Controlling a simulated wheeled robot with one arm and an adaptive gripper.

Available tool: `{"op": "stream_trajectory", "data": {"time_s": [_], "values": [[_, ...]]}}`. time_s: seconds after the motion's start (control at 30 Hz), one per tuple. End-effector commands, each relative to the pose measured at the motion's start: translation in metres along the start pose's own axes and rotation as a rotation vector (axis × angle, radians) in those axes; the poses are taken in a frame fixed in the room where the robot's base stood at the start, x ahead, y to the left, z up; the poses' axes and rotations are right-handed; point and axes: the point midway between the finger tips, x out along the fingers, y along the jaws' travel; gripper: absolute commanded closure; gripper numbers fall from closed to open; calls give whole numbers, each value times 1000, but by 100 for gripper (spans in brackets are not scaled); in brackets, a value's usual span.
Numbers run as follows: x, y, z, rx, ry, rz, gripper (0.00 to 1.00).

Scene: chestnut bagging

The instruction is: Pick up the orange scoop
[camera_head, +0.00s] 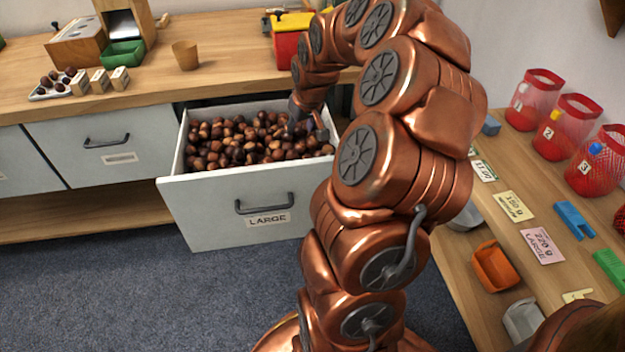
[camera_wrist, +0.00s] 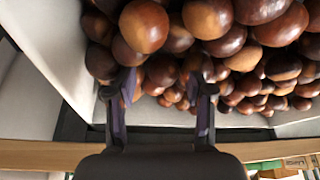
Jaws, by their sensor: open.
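The orange scoop (camera_head: 496,266) lies on the right-hand table, near that table's left edge. My gripper (camera_head: 308,128) is far from it, over the open drawer of chestnuts at the centre left. In the wrist view my gripper (camera_wrist: 161,88) has its two dark fingers spread apart with chestnuts (camera_wrist: 205,45) right beyond the tips. Nothing is held between the fingers. I cannot tell whether the fingertips touch the chestnuts. The scoop does not show in the wrist view.
The open drawer (camera_head: 222,213), labelled LARGE, juts out from the wooden counter (camera_head: 225,75). Red net bags (camera_head: 566,124), a pink card (camera_head: 542,246) and a blue clip (camera_head: 574,220) are on the right-hand table. A grey scoop (camera_head: 522,318) lies below the orange one. Carpet is clear at lower left.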

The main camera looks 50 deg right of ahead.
Motion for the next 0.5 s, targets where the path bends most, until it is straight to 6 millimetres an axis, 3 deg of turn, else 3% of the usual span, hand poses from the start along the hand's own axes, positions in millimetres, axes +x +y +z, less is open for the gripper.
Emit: {"op": "stream_trajectory", "data": {"time_s": [0.03,0.2,0.5], "values": [[16,9,4,11,6,5,48],[30,24,4,27,18,16,48],[54,26,4,29,17,17,48]]}}
